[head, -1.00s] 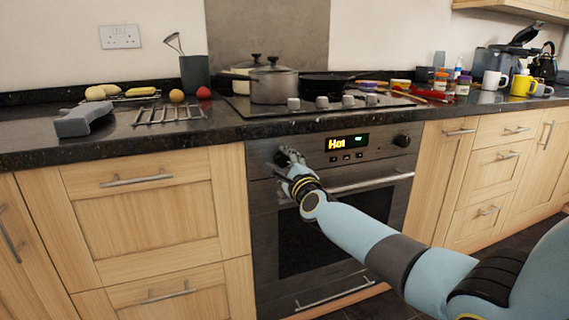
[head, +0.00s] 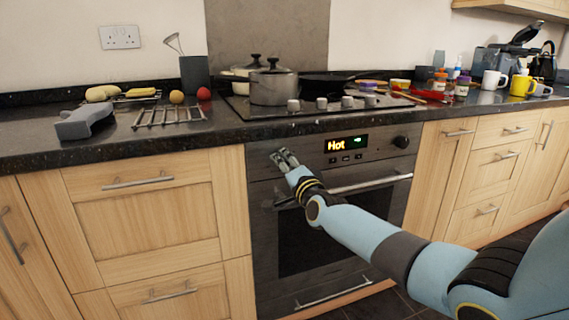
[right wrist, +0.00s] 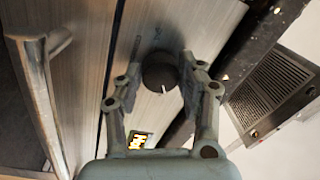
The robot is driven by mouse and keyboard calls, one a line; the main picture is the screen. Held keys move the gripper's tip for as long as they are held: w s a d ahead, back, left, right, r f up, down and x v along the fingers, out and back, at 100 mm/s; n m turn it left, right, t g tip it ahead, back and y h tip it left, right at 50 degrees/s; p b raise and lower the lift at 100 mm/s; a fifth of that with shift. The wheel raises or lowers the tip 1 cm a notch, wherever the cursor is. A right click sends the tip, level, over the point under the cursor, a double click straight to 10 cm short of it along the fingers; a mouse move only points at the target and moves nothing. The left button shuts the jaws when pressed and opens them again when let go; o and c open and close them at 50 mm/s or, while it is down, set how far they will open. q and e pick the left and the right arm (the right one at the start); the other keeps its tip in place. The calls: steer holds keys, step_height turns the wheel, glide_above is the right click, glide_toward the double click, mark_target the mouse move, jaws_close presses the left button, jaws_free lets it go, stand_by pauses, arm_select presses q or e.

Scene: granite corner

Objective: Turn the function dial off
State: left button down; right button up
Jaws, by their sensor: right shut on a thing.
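The oven (head: 330,235) has a dark control panel with a lit display (head: 346,143) reading "Hot". My right gripper (head: 283,157) is at the left end of this panel, over the left dial, which it hides in the head view. In the right wrist view the round dark dial (right wrist: 159,72) is between the two fingers of my right gripper (right wrist: 160,75), which are shut on it. A white mark on the dial points toward the lower part of that picture. A second dial (head: 401,142) is at the panel's right end. My left gripper is not in view.
The oven door handle (head: 372,183) runs just below the panel; it also shows at left in the wrist view (right wrist: 42,95). The dark worktop edge (head: 330,126) overhangs above. A pot (head: 273,87) and a pan stand on the hob.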

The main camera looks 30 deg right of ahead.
steer(key=n+p, duration=0.1)
steer(key=n, duration=0.4)
steer(key=shift+f+n+p, duration=0.1)
steer(key=shift+n+p, duration=0.3)
steer(key=n+p, duration=0.1)
steer(key=n, duration=0.2)
steer(key=shift+s+n+p, duration=0.1)
steer(key=shift+n+p, duration=0.2)
steer(key=shift+n, duration=0.1)
steer(key=shift+f+n+p, duration=0.1)
steer(key=shift+n+p, duration=0.2)
steer(key=shift+n, duration=0.5)
steer(key=o, duration=1.2)
steer(key=shift+d, duration=0.1)
steer(key=shift+c, duration=0.2)
steer(key=shift+s, duration=0.1)
steer(key=v, duration=1.1)
steer(key=shift+s+r, duration=0.35)
steer(key=shift+s, duration=0.05)
